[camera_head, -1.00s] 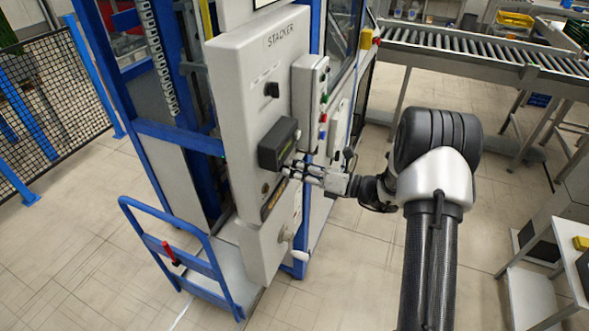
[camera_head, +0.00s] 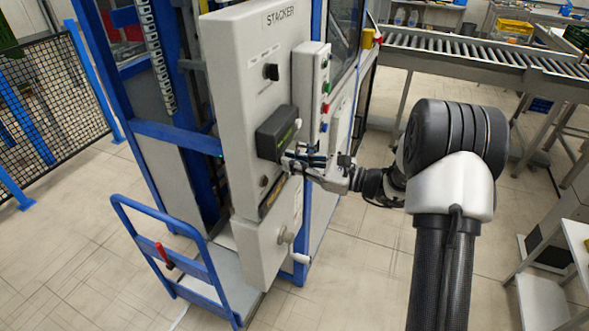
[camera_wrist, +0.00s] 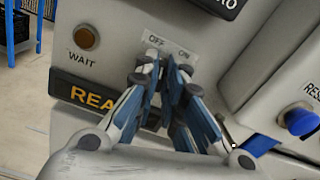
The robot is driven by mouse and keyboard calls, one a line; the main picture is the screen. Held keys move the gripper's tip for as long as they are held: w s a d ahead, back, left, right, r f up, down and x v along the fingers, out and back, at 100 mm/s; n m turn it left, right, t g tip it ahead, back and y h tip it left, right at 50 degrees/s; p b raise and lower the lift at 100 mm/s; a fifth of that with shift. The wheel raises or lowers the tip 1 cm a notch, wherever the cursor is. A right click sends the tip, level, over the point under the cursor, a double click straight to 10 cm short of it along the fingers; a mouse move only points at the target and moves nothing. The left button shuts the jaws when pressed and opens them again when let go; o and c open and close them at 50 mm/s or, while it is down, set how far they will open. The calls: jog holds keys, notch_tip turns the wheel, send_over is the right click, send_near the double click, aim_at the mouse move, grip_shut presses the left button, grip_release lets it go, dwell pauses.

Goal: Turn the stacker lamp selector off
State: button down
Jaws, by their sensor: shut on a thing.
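The stacker's grey control panel (camera_head: 253,60) stands upright left of centre in the head view. In the wrist view an OFF/ON label plate (camera_wrist: 167,45) is just above the fingertips of my gripper (camera_wrist: 163,72). My gripper also shows in the head view (camera_head: 287,158), against the panel below the dark display box (camera_head: 275,138). Its fingers are shut on the lamp selector under that label. The fingers hide the knob, so I cannot tell which way it points.
An amber WAIT lamp (camera_wrist: 87,38) and a lit sign reading "REA" (camera_wrist: 88,96) are left of my fingers. A blue button (camera_wrist: 301,122) is at the right. A blue trolley (camera_head: 175,250) stands below; a roller conveyor (camera_head: 480,52) runs behind.

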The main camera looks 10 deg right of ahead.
jog(key=n+b, duration=0.4)
jog(key=n, duration=0.1)
jog(key=shift+f, duration=0.1)
jog(key=shift+b, duration=0.35)
dwell(0.3)
jog(key=c, duration=1.7)
grip_release()
jog(key=shift+s, duration=0.1)
jog(key=v, duration=1.2)
